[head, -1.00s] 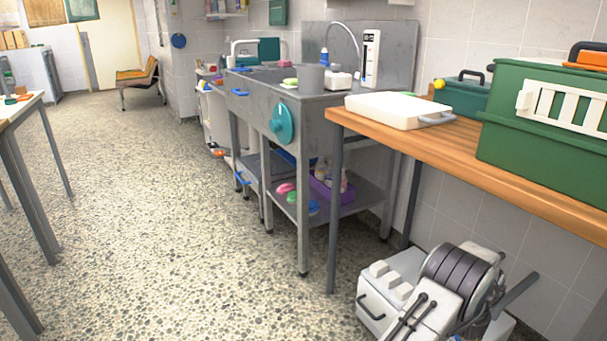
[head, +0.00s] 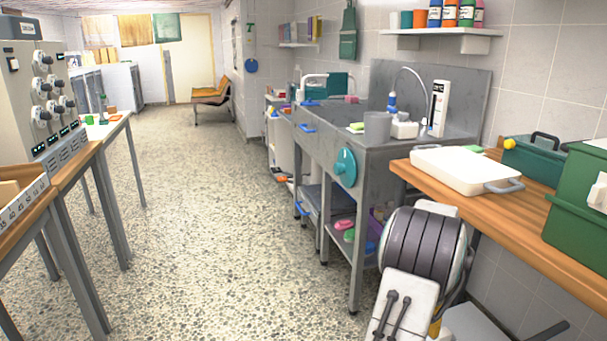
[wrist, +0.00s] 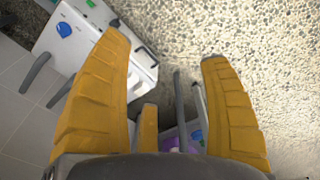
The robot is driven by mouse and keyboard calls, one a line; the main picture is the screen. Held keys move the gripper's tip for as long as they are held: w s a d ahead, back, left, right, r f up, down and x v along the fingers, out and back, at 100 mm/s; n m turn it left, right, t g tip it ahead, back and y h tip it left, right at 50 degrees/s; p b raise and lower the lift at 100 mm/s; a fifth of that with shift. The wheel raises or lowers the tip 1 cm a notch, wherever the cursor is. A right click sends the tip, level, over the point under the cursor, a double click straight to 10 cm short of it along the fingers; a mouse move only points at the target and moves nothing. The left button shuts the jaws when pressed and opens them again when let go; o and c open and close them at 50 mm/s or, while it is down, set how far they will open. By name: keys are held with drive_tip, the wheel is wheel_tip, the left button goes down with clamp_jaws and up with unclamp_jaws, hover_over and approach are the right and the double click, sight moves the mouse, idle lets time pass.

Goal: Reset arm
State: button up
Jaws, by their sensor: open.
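My gripper (wrist: 163,48) shows in the wrist view with its two ridged yellow fingers spread wide apart. Nothing is between the fingertips. Beyond them are a white box (wrist: 80,38) with a blue knob and dark handle, and speckled floor. In the head view my folded arm, with dark bands and white links, stands at the lower right, in front of the wooden bench. The gripper's fingers cannot be made out clearly there.
A wooden bench (head: 525,225) at right bears a white lidded tray (head: 465,168) and green boxes (head: 580,195). A steel sink unit (head: 385,155) stands behind it. A console with knobs (head: 40,95) stands on the left table. The speckled floor (head: 215,240) between is clear.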

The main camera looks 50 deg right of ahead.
drive_tip(key=w+a+r+n+p, duration=0.2)
drive_tip(key=w+a+r+p, duration=0.25)
drive_tip(key=a+r, duration=0.3)
drive_tip(key=w+a+r+n+t+p, duration=0.1)
drive_tip(key=w+a+r+p, duration=0.35)
drive_tip(key=a+r, duration=0.3)
drive_tip(key=w+a+r+n+p, duration=0.2)
drive_tip(key=w+a+r+p, duration=0.1)
drive_tip(key=w+a+r, duration=0.5)
drive_tip(key=s+a+r+n+p, duration=0.1)
drive_tip(key=s+a+r+p, duration=0.2)
drive_tip(key=a, duration=0.4)
drive_tip(key=s+a+r+n+t+p, duration=0.1)
drive_tip(key=s+a+r+n+p, duration=0.1)
drive_tip(key=a+r+p, duration=0.4)
drive_tip(key=s+a+r+n+t+y+p, duration=0.1)
drive_tip(key=s+a+r+p, duration=0.3)
drive_tip(key=a, duration=0.4)
wheel_tip(320, 180, up, 2)
drive_tip(key=shift+s+a+r+n+p, duration=0.2)
drive_tip(key=shift+s+n+p, duration=0.1)
drive_tip(key=shift+n+p, duration=0.3)
